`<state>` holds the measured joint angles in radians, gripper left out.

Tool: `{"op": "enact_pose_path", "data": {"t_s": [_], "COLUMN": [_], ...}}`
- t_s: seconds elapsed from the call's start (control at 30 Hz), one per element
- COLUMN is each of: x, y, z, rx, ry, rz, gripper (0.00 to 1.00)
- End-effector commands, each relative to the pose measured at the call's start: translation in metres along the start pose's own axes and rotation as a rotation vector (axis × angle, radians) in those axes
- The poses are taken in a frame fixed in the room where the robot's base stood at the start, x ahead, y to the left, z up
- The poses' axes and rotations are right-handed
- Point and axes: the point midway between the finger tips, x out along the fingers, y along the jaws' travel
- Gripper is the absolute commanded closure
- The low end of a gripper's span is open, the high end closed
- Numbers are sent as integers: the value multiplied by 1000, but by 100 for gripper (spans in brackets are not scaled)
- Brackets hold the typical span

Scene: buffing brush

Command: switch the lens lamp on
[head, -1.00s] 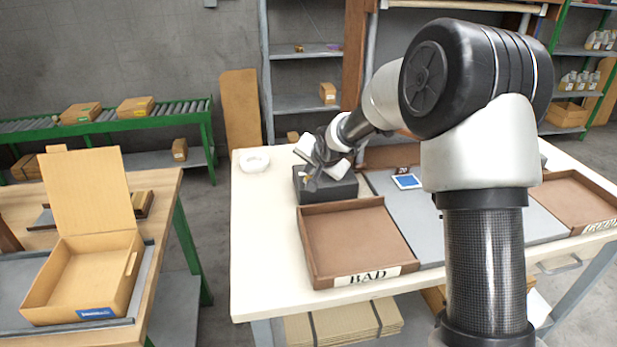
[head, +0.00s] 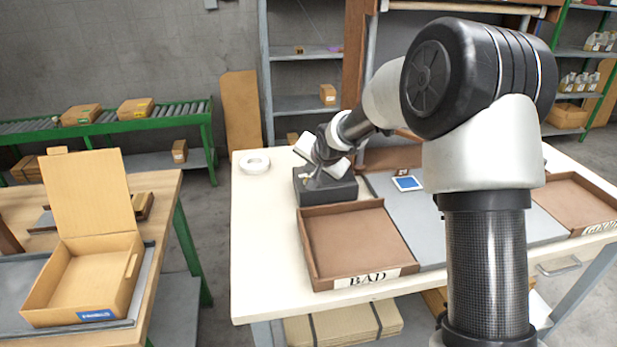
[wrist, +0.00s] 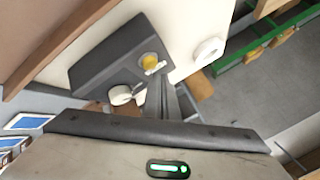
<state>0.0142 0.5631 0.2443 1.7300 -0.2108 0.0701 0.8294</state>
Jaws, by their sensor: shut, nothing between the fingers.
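A dark grey box (head: 338,190) stands on the cream table behind the BAD tray. In the wrist view the box (wrist: 105,70) carries a round yellow button (wrist: 149,59) with a small pale bar beside it, and a white round knob (wrist: 121,95). I cannot tell for sure which part belongs to the lens lamp, or whether a lamp is lit. My gripper (head: 312,174) is over the left part of the box. In the wrist view its closed fingers (wrist: 161,80) point at the box top near the yellow button; contact is unclear.
A brown tray marked BAD (head: 367,279) lies in front of the box. A white ring (head: 255,163) lies on the table to the left. A blue-faced card (head: 407,183) lies on a grey mat right of the box. Another brown tray (head: 580,205) is farther right.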

Motion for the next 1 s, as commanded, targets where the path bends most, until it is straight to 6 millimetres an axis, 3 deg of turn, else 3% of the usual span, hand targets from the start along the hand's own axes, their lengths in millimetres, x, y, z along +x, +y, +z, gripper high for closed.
{"op": "enact_pose_path", "data": {"t_s": [0.33, 1.0], "x": [-3, -43], "y": [-2, -31], "z": [-3, -32], "rx": [0, 0], "ry": [1, 1], "rz": [-1, 0], "gripper": [100, 100]}}
